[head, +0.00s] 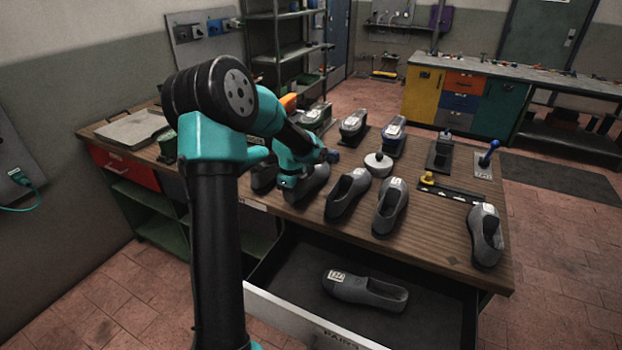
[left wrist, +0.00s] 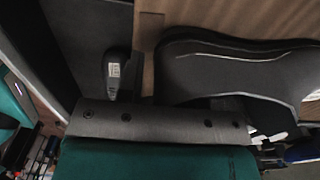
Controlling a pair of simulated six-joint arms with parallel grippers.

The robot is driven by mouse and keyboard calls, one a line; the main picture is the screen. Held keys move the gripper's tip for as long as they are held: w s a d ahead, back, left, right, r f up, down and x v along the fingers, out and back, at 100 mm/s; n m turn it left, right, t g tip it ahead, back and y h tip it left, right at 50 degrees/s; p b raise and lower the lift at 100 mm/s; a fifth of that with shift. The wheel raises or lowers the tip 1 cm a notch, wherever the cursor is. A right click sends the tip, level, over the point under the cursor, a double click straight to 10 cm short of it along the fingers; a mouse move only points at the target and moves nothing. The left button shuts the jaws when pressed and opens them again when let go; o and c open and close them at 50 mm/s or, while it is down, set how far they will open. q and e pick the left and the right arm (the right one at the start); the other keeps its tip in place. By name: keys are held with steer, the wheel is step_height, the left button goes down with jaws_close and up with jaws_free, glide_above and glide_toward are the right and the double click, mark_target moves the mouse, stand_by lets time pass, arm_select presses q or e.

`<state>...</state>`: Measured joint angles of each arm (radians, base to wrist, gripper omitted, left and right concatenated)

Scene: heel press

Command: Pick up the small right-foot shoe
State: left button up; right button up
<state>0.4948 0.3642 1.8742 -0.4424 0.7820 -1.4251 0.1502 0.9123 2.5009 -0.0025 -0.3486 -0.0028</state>
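Several grey slip-on shoes stand in a row on the wooden bench: one partly behind my gripper (head: 312,187), then one in the middle (head: 340,203), one with a white tag (head: 385,214) and one at the right edge (head: 484,248). Another grey shoe with a white tag (head: 372,291) lies in the open drawer. I cannot tell which is the small right-foot one. My left gripper (head: 288,186) is down among the leftmost shoes; its fingertips are hidden. In the left wrist view a dark grey shoe (left wrist: 225,72) lies close beside the grey gripper part. My right gripper is not in view.
The open drawer (head: 270,292) juts from the bench front (head: 430,232). Behind the shoes stand a round grey lidded item (head: 378,165), tagged shoe-like pieces (head: 353,125), a black bar with a yellow knob (head: 450,190) and a blue-handled lever (head: 488,155).

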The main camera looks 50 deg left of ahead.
arm_select(q)
jaws_close()
steer(key=shift+r, duration=0.1)
stand_by(0.3)
step_height(320, 180, up, 10)
steer(key=shift+f, duration=0.1)
stand_by(0.4)
stand_by(0.4)
